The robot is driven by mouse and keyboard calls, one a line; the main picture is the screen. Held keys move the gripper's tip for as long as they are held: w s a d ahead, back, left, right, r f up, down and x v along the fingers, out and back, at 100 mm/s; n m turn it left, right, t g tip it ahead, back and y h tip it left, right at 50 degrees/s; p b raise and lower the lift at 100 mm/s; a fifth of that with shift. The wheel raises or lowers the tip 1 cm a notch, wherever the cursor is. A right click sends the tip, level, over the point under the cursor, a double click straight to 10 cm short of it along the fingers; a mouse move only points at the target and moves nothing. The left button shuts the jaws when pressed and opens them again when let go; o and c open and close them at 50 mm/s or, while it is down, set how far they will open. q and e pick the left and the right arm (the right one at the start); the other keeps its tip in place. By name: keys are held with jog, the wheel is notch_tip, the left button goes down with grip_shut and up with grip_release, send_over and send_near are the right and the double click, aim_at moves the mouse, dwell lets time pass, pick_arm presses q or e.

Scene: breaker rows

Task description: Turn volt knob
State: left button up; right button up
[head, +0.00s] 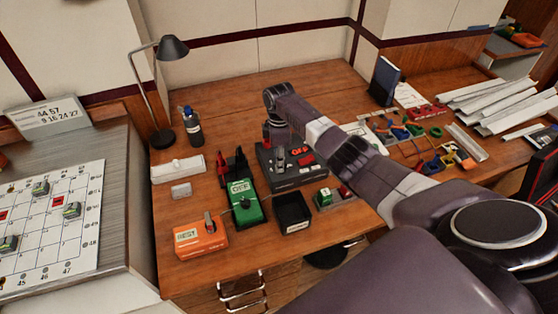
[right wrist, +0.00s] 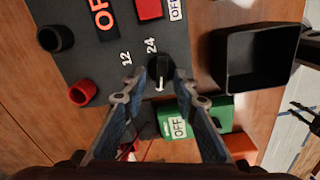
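The volt knob (right wrist: 163,72) is a black knob with a white pointer mark, on a dark grey panel beside the printed numbers 12 and 24. The panel belongs to a dark box (head: 300,177) on the desk in the head view. My right gripper (right wrist: 166,76) is over the panel, with one fingertip on each side of the knob. Its fingers are apart; whether they touch the knob cannot be told. In the head view the right gripper (head: 276,138) points down at the box, its fingertips hard to make out. My left gripper is not in view.
A red switch (right wrist: 149,9) and red socket (right wrist: 82,93) are on the panel. A black open bin (head: 293,212), green box (head: 245,205) and orange box (head: 202,240) stand nearby. Coloured clamps and cables (head: 405,130) lie to the right. A lamp (head: 165,90) stands at back left.

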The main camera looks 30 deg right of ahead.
notch_tip(320, 180, up, 12)
dwell(0.6)
